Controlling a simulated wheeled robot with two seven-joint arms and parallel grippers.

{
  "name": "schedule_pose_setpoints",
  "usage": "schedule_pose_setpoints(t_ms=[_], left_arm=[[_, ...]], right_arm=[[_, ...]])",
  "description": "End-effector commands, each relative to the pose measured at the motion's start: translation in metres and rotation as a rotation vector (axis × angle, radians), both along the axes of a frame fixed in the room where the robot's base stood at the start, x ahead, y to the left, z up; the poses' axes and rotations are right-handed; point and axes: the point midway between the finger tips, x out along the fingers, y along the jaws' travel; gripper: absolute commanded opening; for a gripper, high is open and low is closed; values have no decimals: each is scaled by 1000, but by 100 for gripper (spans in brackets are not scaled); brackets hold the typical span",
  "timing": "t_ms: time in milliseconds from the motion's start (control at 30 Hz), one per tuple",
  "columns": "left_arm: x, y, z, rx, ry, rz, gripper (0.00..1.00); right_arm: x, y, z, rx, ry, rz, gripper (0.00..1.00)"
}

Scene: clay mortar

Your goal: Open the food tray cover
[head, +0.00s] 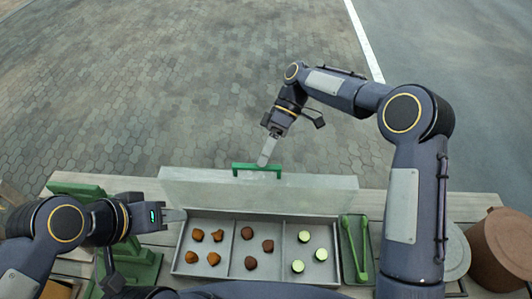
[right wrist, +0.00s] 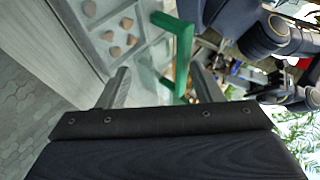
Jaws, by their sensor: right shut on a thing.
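The food tray cover (head: 310,195) is a pale, see-through panel standing raised along the back edge of the food tray (head: 225,280). Its green handle (head: 257,167) is at the top edge and also shows in the right wrist view (right wrist: 182,45). My right gripper (head: 264,163) is shut on the handle; its fingers (right wrist: 160,75) partly hide the grip. The tray's compartments hold orange-brown pieces (head: 197,235), dark brown pieces (head: 251,263) and pale green pieces (head: 304,237).
Green tongs (head: 365,262) lie in a dark narrow tray right of the food tray. A green stand (head: 135,255) is at the left under my left arm. A brown pot (head: 502,250) and a grey round lid (head: 456,252) are at the right. Paving lies beyond the table.

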Motion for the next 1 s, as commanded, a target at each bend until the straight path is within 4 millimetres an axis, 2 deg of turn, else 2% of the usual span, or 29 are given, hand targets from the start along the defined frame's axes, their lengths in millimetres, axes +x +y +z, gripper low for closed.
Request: schedule_pose_setpoints(t_ms=[33, 133, 200, 600, 1000], left_arm=[[0, 0, -2, 0, 0, 0, 36], [0, 0, -3, 0, 0, 0, 36], [0, 0, -6, 0, 0, 0, 36], [0, 0, -15, 0, 0, 0, 36], [0, 0, -15, 0, 0, 0, 36]], right_arm=[[2, -2, -11, -16, -6, -4, 41], [4, -4, -9, -16, -7, -5, 38], [10, -6, -5, -14, -8, -6, 31], [47, -28, 40, -3, -4, -3, 31], [51, -31, 49, 0, -2, 0, 31]])
